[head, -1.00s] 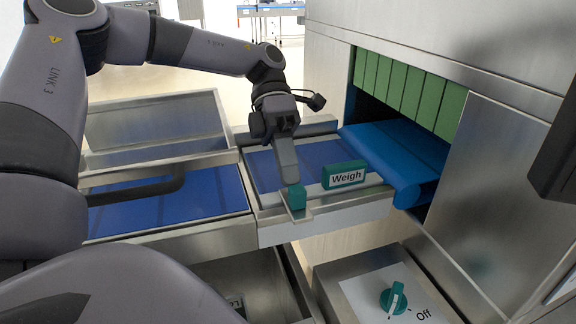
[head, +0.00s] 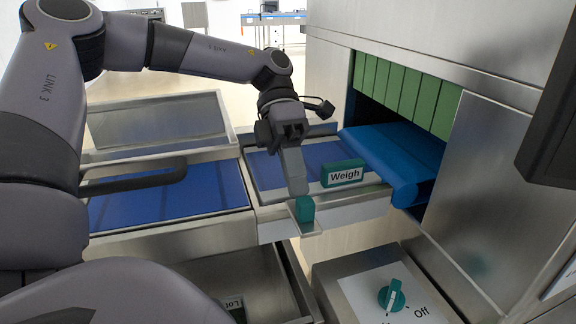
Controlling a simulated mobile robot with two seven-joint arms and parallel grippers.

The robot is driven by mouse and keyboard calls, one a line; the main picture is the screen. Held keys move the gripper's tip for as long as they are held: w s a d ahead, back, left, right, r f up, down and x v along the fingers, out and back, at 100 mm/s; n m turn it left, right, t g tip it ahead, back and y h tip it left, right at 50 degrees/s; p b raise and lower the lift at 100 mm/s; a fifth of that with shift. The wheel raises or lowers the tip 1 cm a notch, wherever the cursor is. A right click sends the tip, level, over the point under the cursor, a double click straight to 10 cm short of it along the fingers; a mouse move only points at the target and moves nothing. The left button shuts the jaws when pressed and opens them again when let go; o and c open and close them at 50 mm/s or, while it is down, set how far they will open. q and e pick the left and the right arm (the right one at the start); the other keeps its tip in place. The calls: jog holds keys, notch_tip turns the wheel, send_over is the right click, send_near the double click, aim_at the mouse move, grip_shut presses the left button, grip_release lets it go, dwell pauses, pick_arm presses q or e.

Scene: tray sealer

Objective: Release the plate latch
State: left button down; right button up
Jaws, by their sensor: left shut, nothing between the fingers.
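The plate latch (head: 305,209) is a small teal block on a metal tab at the front edge of the blue weigh plate (head: 322,153). The tab sticks out past the plate's front rim. A teal sign reading "Weigh" (head: 343,173) stands to its right. My left gripper (head: 298,190) points down with its fingers shut and empty. Its tips are right at the latch's back side and appear to touch it; the exact contact is hard to see. My right gripper is not in view.
A blue belt (head: 392,165) leads under green strip curtains (head: 405,92) into the steel machine at right. A teal rotary knob (head: 391,295) marked "Off" sits below right. A blue-floored tray with a dark handle (head: 135,181) lies left. An open steel bin (head: 245,268) is below.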

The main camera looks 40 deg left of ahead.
pick_arm(q)
jog(key=v, duration=0.7)
dwell(0.6)
